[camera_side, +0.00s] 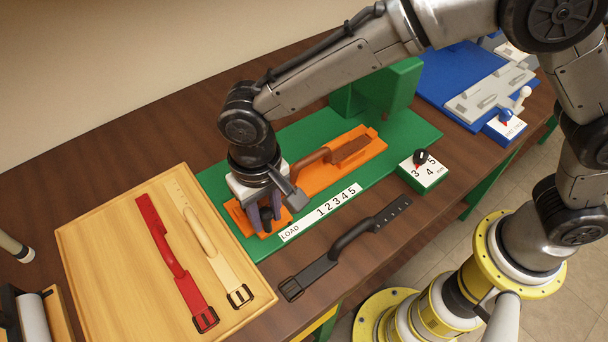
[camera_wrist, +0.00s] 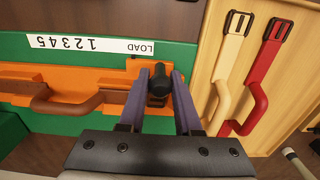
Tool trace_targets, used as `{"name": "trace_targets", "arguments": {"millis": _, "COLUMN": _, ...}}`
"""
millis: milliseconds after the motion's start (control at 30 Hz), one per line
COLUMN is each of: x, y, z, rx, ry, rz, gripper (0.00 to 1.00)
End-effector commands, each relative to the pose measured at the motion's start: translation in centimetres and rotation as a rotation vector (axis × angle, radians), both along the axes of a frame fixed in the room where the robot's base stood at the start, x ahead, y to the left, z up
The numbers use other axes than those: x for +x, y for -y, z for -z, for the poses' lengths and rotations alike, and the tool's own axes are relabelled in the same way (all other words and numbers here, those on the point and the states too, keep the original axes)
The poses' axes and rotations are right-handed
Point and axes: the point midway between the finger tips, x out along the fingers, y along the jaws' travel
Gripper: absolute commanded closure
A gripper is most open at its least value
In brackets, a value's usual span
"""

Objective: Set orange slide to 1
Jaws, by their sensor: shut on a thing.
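The orange slide (camera_side: 312,186) lies along the green base (camera_side: 412,128), with a brown strap and raised handle (camera_side: 318,156) on it. It also crosses the left of the wrist view (camera_wrist: 112,82). A white scale strip (camera_side: 320,212) beside it reads LOAD, then 1 to 5. My gripper (camera_side: 266,218) is at the LOAD end, low over the slide. In the wrist view my gripper (camera_wrist: 158,90) has its fingers either side of a black knob (camera_wrist: 159,76), shut on it. The knob stands by the word LOAD, away from the 1. The fingers hide part of the slide's end.
A wooden board (camera_side: 110,240) with a red strap (camera_side: 170,250) and a cream strap (camera_side: 205,235) is at the left. A black strap (camera_side: 345,245) lies in front. A dial box (camera_side: 430,177) stands right of the strip. A blue fixture (camera_side: 455,70) is behind right.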

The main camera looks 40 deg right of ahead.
Motion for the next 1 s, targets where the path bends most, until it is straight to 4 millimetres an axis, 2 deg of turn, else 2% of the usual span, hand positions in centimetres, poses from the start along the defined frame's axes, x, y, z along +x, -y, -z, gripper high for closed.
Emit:
{"name": "trace_targets", "arguments": {"millis": 300, "x": 0.0, "y": 0.1, "z": -0.1, "rx": 0.003, "ry": 0.002, "rz": 0.000, "gripper": 0.95}}
{"name": "trace_targets", "arguments": {"millis": 1000, "x": 0.1, "y": 2.5, "z": -0.1, "rx": 0.002, "ry": 0.002, "rz": 0.001, "gripper": 0.95}}
